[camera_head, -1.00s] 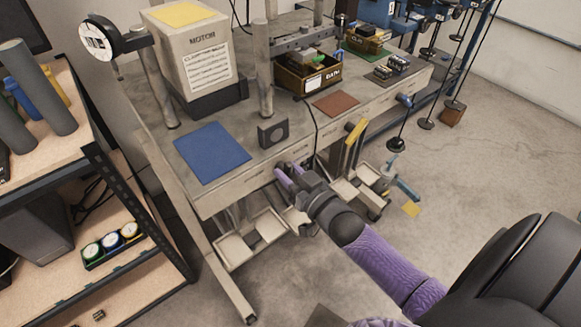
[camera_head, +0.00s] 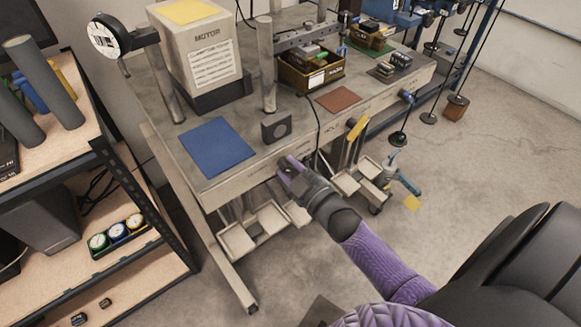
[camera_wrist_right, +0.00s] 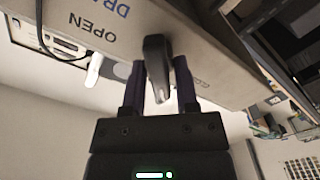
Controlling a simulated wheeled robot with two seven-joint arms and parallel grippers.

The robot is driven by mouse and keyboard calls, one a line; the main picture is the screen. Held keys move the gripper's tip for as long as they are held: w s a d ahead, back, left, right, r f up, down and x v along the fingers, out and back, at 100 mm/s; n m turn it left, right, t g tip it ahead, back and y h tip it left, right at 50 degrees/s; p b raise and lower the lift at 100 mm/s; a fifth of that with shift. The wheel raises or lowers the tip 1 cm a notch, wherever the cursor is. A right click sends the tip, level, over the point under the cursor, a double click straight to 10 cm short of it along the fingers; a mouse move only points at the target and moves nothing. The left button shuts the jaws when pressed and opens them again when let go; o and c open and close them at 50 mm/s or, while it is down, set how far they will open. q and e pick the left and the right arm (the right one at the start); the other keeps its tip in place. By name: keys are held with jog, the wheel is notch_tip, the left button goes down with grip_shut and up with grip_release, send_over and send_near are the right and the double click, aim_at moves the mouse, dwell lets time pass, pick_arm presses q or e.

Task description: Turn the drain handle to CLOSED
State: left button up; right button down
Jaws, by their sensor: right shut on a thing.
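The drain handle (camera_wrist_right: 156,62) is a dark grey lever on the bench's front face, seen in the right wrist view. My right gripper (camera_wrist_right: 158,78) has its two dark purple fingers on either side of the lever and is shut on it. The label OPEN (camera_wrist_right: 101,29) and part of a word starting DRA show on the panel, tilted in the picture. A CLOSED label cannot be read. In the head view my right gripper (camera_head: 287,166) is at the bench's front edge and hides the handle. My left gripper is not in view.
The bench (camera_head: 258,167) carries a blue mat (camera_head: 216,147), a motor box (camera_head: 197,55) and a brown bin (camera_head: 307,75). A yellow handle (camera_head: 357,128) and a blue handle (camera_head: 407,97) stand out from its front further right. Trays hang below. The floor at right is largely clear.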

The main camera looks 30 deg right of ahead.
jog(key=shift+n, duration=0.5)
jog(key=c, duration=0.6)
grip_release()
jog(key=shift+o, duration=0.2)
jog(key=s+p, duration=0.1)
jog(key=s, duration=0.9)
jog(key=shift+d+p, duration=0.35)
jog(key=shift+f, duration=0.15)
